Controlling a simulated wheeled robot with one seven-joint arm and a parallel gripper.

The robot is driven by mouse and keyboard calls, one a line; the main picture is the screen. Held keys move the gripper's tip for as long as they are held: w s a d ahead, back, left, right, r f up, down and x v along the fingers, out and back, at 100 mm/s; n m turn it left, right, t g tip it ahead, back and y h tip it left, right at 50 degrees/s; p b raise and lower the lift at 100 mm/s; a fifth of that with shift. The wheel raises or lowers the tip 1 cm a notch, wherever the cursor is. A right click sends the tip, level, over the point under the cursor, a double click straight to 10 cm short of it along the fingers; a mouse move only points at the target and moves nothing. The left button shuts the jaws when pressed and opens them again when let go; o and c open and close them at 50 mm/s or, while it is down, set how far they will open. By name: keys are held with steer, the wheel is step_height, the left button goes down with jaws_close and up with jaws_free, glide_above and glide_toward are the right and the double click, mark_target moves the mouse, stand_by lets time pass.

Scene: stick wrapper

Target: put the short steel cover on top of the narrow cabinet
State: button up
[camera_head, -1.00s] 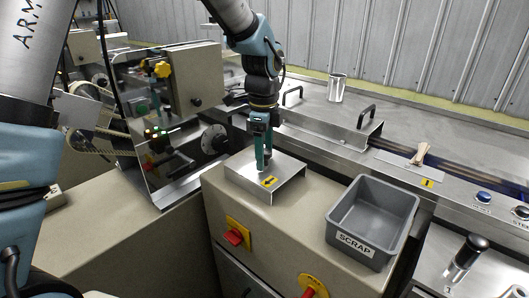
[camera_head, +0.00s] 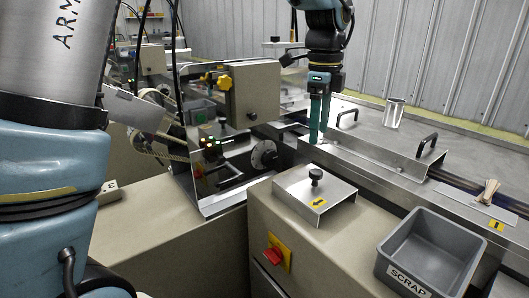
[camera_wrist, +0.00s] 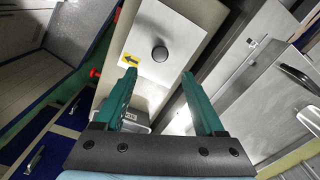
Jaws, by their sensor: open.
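The short steel cover (camera_head: 325,200) is a bent plate with a black knob (camera_head: 316,177) and a yellow arrow label. It rests on top of the beige cabinet (camera_head: 335,250), towards its back left end. My gripper (camera_head: 318,138) is open and empty, pointing down above and behind the cover, apart from the knob. In the wrist view the cover (camera_wrist: 170,75) and knob lie beyond my two green fingers (camera_wrist: 158,78), with nothing between them.
A grey SCRAP bin (camera_head: 432,250) stands on the cabinet's right part. A longer steel cover with two black handles (camera_head: 385,160) lies behind, near a metal cup (camera_head: 393,113) and wooden sticks (camera_head: 488,190). A machine with a dial (camera_head: 264,155) stands left of the cover.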

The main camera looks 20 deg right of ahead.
steer(key=w+a+f+n, duration=0.3)
steer(key=a+n, duration=0.3)
steer(key=a, duration=0.4)
steer(key=w+a+f+n+t, duration=0.1)
steer(key=w+a+f+n, duration=0.2)
steer(key=a+n, duration=0.45)
steer(key=w+a+f+n, duration=0.3)
steer(key=a+n, duration=0.2)
steer(key=a, duration=0.7)
steer(key=s+a+f+n, duration=0.3)
steer(key=s+a+n, duration=0.1)
steer(key=a+n, duration=0.5)
steer(key=shift+s+a+t, duration=0.25)
steer(key=shift+a+t, duration=0.05)
steer(key=shift+a, duration=0.6)
